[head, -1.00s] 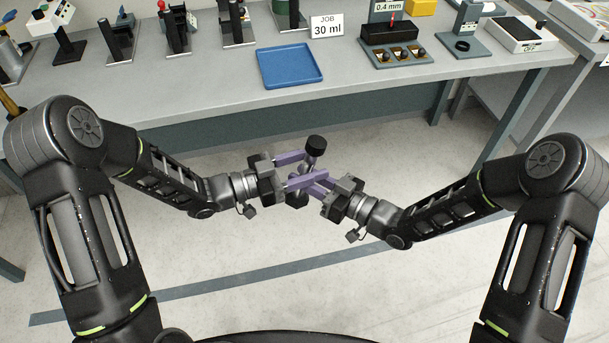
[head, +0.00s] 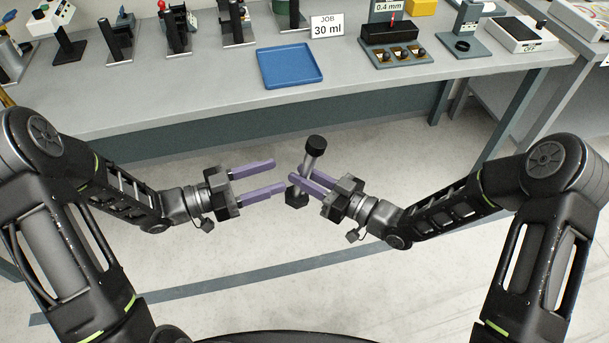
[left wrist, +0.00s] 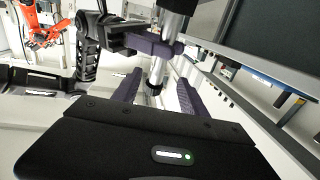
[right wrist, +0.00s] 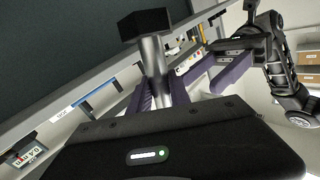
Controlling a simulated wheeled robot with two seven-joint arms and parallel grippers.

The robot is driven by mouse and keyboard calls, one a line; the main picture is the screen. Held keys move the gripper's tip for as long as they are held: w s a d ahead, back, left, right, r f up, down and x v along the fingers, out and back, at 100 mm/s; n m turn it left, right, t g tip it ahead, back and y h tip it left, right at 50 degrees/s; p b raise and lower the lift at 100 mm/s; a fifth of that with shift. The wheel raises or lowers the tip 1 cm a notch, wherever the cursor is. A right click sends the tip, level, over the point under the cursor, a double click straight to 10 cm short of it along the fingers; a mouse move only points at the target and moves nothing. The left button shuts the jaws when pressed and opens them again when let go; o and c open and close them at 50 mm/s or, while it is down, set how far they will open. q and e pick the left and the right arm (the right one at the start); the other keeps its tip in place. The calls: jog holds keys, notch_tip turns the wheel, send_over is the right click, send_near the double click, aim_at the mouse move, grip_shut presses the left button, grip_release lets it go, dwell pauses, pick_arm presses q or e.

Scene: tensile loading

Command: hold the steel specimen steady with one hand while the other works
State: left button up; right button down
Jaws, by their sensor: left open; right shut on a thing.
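The steel specimen (head: 311,163) is a grey metal rod with dark, thick ends. It is held tilted in the air in front of the bench. My right gripper (head: 302,178) is shut on its middle part. In the right wrist view the specimen (right wrist: 153,58) rises between the fingers with a black block at its top. My left gripper (head: 278,176) is open and empty, its purple fingers pointing at the specimen from the left with a small gap. In the left wrist view the specimen (left wrist: 172,28) shows beyond the open fingers, with a right gripper finger across it.
The bench (head: 200,99) lies behind, with a blue tray (head: 290,66) near its front edge. The space between bench and arms is open floor.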

jog(key=shift+r, duration=0.15)
pick_arm(q)
jog(key=w+a+f+n+t+y, duration=0.2)
jog(key=w+f+n+y, duration=0.3)
jog(key=w+f, duration=0.15)
notch_tip(320, 180, down, 10)
jog(key=s+d+f+n+g+y, duration=0.1)
jog(key=s+d+n+y, duration=0.1)
jog(key=n+y, duration=0.3)
jog(key=s+d+f+n+g, duration=0.1)
jog(key=s+f+g, duration=0.2)
jog(key=s, duration=0.4)
jog(key=s+d+f+n+g+y, duration=0.1)
jog(key=s+f, duration=0.3)
jog(key=s, duration=0.4)
jog(key=s+d+f+n+g, duration=0.2)
jog(key=s+d+f+g, duration=0.1)
jog(key=s, duration=0.5)
jog(key=shift+s+f+g+y, duration=0.25)
jog(key=shift+f+g+y, duration=0.15)
jog(key=shift+g, duration=0.4)
jog(key=shift+d, duration=0.1)
pick_arm(e)
jog(key=shift+w, duration=0.1)
